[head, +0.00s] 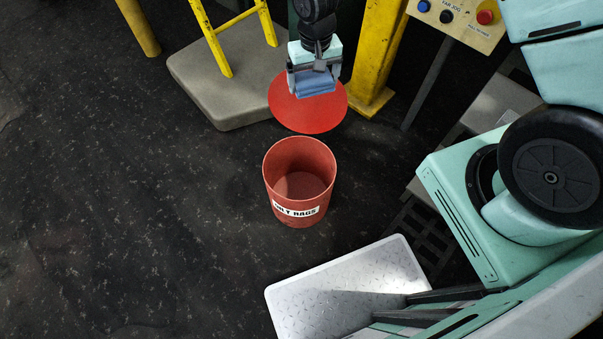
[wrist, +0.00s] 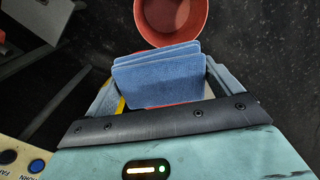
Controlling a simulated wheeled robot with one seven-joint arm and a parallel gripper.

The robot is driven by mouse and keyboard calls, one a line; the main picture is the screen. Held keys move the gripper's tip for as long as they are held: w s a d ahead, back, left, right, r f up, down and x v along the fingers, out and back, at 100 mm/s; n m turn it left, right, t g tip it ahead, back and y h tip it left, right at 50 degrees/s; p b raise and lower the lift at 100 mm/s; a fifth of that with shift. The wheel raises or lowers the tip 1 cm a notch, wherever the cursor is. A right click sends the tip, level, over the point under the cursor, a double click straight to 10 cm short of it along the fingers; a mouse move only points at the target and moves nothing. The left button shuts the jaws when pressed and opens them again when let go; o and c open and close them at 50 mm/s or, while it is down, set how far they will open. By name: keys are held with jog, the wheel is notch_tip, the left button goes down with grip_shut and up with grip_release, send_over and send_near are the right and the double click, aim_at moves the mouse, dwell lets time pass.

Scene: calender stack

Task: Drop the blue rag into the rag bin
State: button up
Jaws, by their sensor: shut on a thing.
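The blue rag (head: 316,84) is folded in layers and held between the fingers of my gripper (head: 315,79). In the wrist view the rag (wrist: 158,80) sticks out beyond the jaws of my gripper (wrist: 160,95), which are shut on it. The red rag bin (head: 300,182) stands open on the floor, with a white label on its front. Its inside looks empty. My gripper is up and behind the bin in the head view, not over its opening. The bin also shows at the top of the wrist view (wrist: 171,18), beyond the rag.
A round red disc (head: 306,112), perhaps the bin's lid, shows behind the bin, below my gripper. A yellow ladder (head: 211,42) on a grey slab (head: 225,95), a yellow post (head: 372,60) and a button panel (head: 458,18) are close by. Dark floor left of the bin is clear.

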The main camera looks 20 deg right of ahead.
notch_tip(320, 180, down, 37)
jog(key=s+a+b, duration=0.1)
jog(key=a+b, duration=0.1)
jog(key=b, duration=3.7)
jog(key=shift+s+a, duration=0.4)
jog(key=o, duration=0.7)
notch_tip(320, 180, up, 18)
jog(key=p, duration=0.8)
jog(key=shift+f, duration=0.25)
